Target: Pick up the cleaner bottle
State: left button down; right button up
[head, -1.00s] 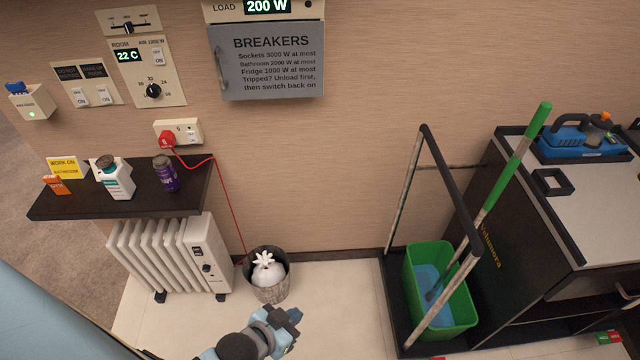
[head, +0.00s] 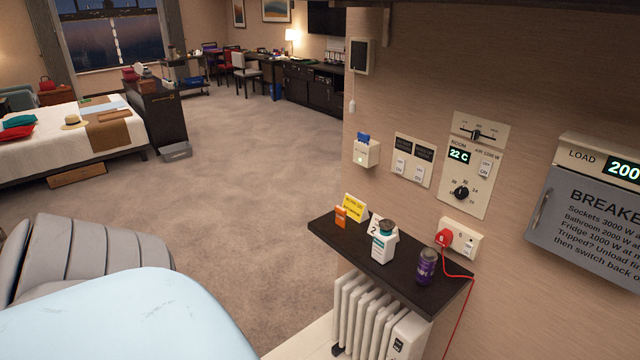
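A white bottle with a dark teal cap and a label (head: 383,248) stands upright on a dark wall shelf (head: 335,232). It looks like the cleaner bottle, but its label is too small to read. A purple container with a grey lid (head: 426,267) stands to its right, nearer the shelf's right end. A small orange packet (head: 341,217) and a yellow sign (head: 355,207) are to its left. A white card with a 2 (head: 375,222) is partly hidden behind the bottle. Neither of my grippers is in view.
A white radiator (head: 372,312) stands under the shelf. A red plug (head: 443,238) with a hanging red cord is right of it. A grey padded seat (head: 95,258) and a large pale blue surface (head: 130,318) fill the lower left. Carpet (head: 250,180) beyond is mostly clear.

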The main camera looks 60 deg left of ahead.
aim_at(384, 242)
jog(key=u, duration=1.35)
